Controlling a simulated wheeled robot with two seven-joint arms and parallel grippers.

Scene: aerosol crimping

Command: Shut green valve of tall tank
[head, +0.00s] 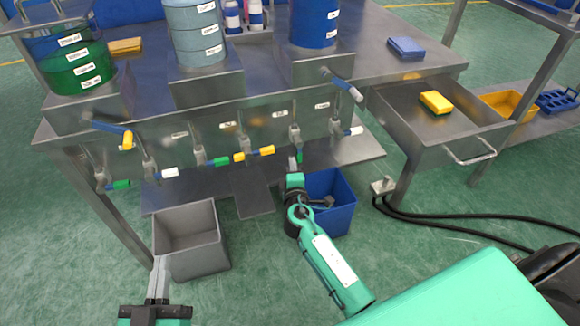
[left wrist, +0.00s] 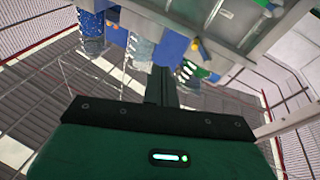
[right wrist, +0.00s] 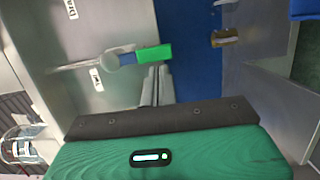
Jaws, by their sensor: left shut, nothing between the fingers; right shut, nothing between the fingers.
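A green-tipped valve handle (head: 299,156) points down from its valve on the right part of the tank bench's front panel, below the blue tank (head: 315,22). In the right wrist view a green handle (right wrist: 154,53) lies just beyond my fingertips. My right gripper (head: 293,164) is shut and empty close to this handle; I cannot tell whether they touch. Other green handles stick out at the far left (head: 121,184) and in the middle (head: 220,161). My left gripper (head: 159,263) is shut and empty, low in front of the grey bin.
The grey bin (head: 190,240) and a blue bin (head: 340,215) stand under the bench. White handles (head: 169,173) and yellow handles (head: 267,151) stick out nearby. An open drawer (head: 460,130) holds a yellow sponge (head: 436,102). Black hoses (head: 450,218) cross the floor at right.

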